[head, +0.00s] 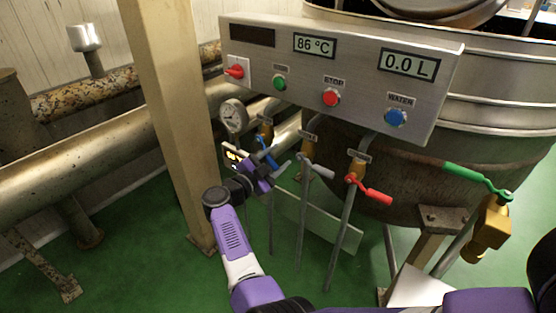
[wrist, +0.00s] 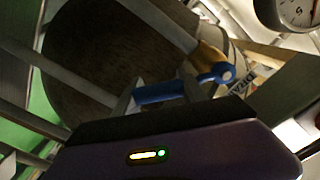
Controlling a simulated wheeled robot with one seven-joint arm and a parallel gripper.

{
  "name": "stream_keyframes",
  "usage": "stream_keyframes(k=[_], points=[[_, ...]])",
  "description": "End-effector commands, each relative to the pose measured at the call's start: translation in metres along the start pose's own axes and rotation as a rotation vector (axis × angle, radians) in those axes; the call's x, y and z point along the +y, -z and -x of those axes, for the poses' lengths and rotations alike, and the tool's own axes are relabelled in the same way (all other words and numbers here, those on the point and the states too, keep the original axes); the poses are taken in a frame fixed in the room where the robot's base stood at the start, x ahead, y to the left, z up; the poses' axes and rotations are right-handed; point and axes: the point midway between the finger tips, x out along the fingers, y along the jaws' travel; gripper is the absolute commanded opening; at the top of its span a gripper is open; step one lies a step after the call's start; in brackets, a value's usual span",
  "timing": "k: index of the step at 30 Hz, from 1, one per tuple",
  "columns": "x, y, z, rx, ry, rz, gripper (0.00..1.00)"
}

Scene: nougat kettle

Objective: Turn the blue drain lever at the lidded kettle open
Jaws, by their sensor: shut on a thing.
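The blue drain lever (head: 268,156) is the leftmost of the small valve levers under the control panel, on a brass valve. In the wrist view the lever (wrist: 160,93) runs across between my fingers, from its round pivot at right. My gripper (head: 275,172) is shut on the lever; the fingers (wrist: 162,94) lie on either side of it. A label plate (wrist: 243,88) beside the valve shows part of a word like DRAIN. The lidded kettle (head: 480,90) is the large steel vessel behind the panel, its lid (head: 440,12) at the top edge.
A grey lever (head: 318,167) and a red lever (head: 370,190) sit right of the blue one, with thin pipes going down. A green-handled brass valve (head: 490,225) is farther right. A pressure gauge (head: 233,116) and a beige post (head: 172,110) stand left. The panel (head: 340,75) overhangs.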

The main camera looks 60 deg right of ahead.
Motion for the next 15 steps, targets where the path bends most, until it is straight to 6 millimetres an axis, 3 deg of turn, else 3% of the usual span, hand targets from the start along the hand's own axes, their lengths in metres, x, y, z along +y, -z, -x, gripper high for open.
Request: stream_keyframes(k=[3,15], points=[[-0.003,-0.01,0.003,-0.008,0.012,-0.073,0.0],[-0.006,-0.018,0.003,-0.009,0.012,-0.199,0.0]])
